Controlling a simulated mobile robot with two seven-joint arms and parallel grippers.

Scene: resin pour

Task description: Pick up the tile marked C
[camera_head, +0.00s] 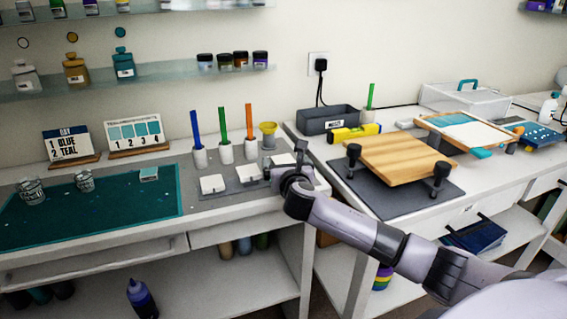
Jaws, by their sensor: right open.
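Several small white tiles lie on a grey mat at the right end of the left bench. One tile (213,184) is at the left, a second tile (248,173) is right of it, and a third tile (283,159) is behind my right gripper. No letter is readable on them, so I cannot tell which is C. My right gripper (287,166) is open, over the mat's right end. It and its arm partly hide the tiles there. My left gripper is not in view.
Cups with blue, green and orange sticks (224,153) stand behind the tiles. A teal mat (100,215) with two clear cups lies left. A wooden board (400,158) on black clamps stands right, near a grey bin (328,119) and yellow level (354,132).

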